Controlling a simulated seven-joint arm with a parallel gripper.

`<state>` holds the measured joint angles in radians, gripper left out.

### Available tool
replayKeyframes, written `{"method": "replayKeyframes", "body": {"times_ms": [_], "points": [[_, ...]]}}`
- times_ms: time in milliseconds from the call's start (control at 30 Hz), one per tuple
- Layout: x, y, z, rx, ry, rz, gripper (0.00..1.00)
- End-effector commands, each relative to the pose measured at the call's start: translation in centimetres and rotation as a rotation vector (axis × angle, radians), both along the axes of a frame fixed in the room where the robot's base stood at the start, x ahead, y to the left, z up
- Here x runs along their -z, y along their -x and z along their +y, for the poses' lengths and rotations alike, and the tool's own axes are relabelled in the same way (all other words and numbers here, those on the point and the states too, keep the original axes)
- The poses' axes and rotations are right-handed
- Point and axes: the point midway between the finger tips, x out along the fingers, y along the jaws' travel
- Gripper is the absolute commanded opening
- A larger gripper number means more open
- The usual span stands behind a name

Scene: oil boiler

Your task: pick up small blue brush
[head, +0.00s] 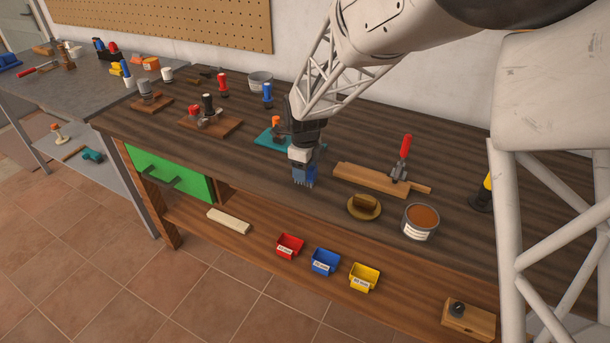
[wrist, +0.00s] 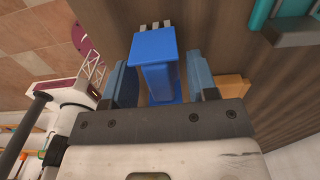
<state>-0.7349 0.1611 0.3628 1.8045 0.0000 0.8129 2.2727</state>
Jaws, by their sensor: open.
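The small blue brush (wrist: 155,50) shows in the wrist view between my two fingers, with pale bristle tufts at its far end. In the head view my gripper (head: 303,174) points down at the workbench (head: 250,175) near its front edge. Blue parts show at its tip there, but brush and fingers are hard to tell apart. In the wrist view my gripper (wrist: 161,82) is open, with a finger on each side of the brush and narrow gaps between. Whether the brush rests on the bench is unclear.
A wooden board with a red-handled clamp (head: 400,165) lies right of my gripper. A round brown-and-yellow item (head: 364,206) and an open can (head: 420,221) stand near the front edge. A teal-based clamp (head: 272,138) is close behind on the left. Bare bench lies to the left.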

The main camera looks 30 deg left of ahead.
Motion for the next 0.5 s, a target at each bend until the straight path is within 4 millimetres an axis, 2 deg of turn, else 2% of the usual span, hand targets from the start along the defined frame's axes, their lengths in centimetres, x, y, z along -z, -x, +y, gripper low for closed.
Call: {"method": "replayKeyframes", "body": {"times_ms": [433, 500], "points": [[-0.04, 0.00, 0.00, 0.000, 0.000, 0.000, 0.53], [-0.04, 0.00, 0.00, 0.000, 0.000, 0.000, 0.42]]}}
